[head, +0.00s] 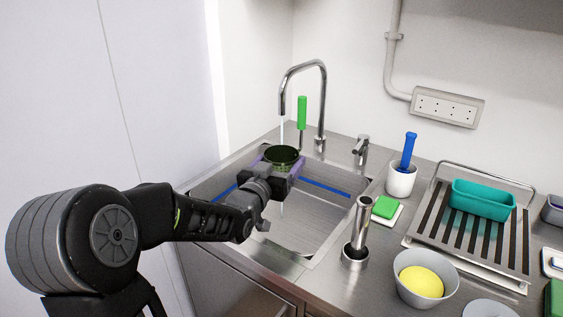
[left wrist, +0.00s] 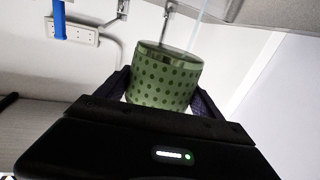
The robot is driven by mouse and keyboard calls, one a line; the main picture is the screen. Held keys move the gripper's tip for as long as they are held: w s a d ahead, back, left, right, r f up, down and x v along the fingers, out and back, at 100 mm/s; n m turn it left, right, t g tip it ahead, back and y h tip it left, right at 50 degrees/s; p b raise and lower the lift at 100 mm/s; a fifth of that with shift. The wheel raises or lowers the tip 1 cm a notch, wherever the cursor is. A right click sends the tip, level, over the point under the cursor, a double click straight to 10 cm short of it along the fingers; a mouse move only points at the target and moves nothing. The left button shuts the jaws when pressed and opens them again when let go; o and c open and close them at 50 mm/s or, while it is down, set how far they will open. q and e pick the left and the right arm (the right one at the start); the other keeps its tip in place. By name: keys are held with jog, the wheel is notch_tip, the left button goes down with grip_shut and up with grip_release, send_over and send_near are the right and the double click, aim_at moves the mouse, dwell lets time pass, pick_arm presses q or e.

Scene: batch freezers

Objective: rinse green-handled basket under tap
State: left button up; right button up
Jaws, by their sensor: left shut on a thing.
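My left gripper (head: 279,172) is shut on the green-handled basket (head: 283,154), a small round dark green basket held above the sink (head: 305,222). Its green handle (head: 302,112) stands upright behind it. In the left wrist view the basket (left wrist: 166,78) shows as a green perforated cup between the two fingers (left wrist: 163,92). The tap (head: 322,95) arches over the sink and a thin stream of water (head: 282,132) comes down from its spout onto the basket. Water also shows below the basket. My right gripper is not in view.
Right of the sink are a green sponge (head: 386,207), a steel cylinder (head: 358,225), a white pot (head: 401,180) with a blue-handled tool, and a grey bowl (head: 424,287) with something yellow. A drying rack (head: 437,228) holds a teal tray (head: 483,199). A blue strip (head: 325,185) crosses the sink.

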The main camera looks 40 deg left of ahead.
pick_arm(q)
jog(key=w+a+f, duration=0.2)
jog(key=w+a, duration=0.6)
jog(key=w, duration=0.3)
jog(key=shift+f, duration=0.4)
jog(key=shift+d+b, duration=0.15)
jog(key=shift+b, duration=0.15)
dwell(0.4)
jog(key=shift+w+d+b, duration=0.35)
jog(key=shift+d+b, duration=0.05)
jog(key=shift+b, duration=0.1)
jog(key=shift+a, duration=0.1)
